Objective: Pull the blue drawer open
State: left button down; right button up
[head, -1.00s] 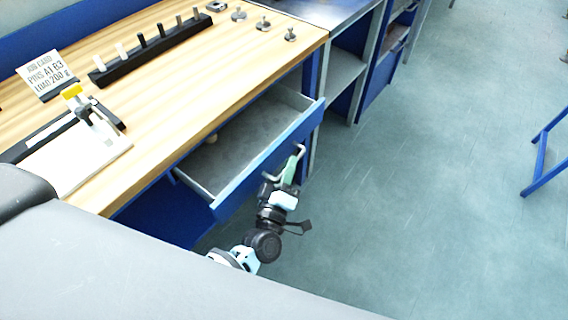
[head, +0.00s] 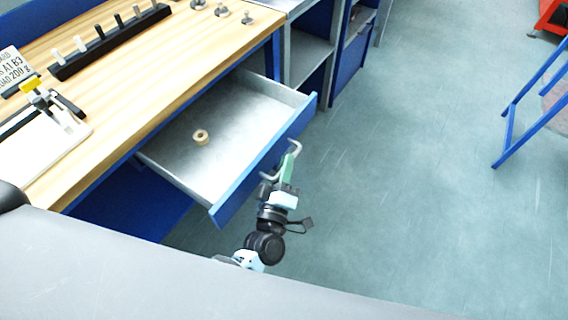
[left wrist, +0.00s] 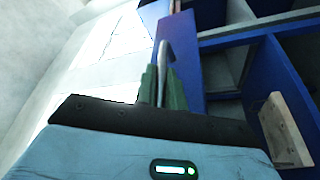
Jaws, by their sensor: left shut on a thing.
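The blue drawer (head: 224,207) stands well out from under the wooden bench, its grey inside in view. A small tan ring (head: 201,137) lies on the drawer's floor. A metal bar handle (head: 296,147) is on the drawer's blue front. My left gripper (head: 287,163) is at the outer side of that front, its green fingers shut on the handle. In the left wrist view the green fingers (left wrist: 162,87) close around the metal handle (left wrist: 163,58) beside the blue front. My right gripper is not in view.
The wooden bench top (head: 150,75) holds a black rack (head: 110,40) with several pegs, a white board (head: 45,150) and small metal pieces. Blue-framed shelves (head: 305,60) stand beyond. The floor (head: 400,200) right of the drawer is clear up to a blue frame (head: 515,110).

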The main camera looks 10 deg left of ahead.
pick_arm(q)
jog(key=c, duration=1.5)
grip_release()
jog(key=b+v, duration=0.1)
jog(key=v, duration=0.7)
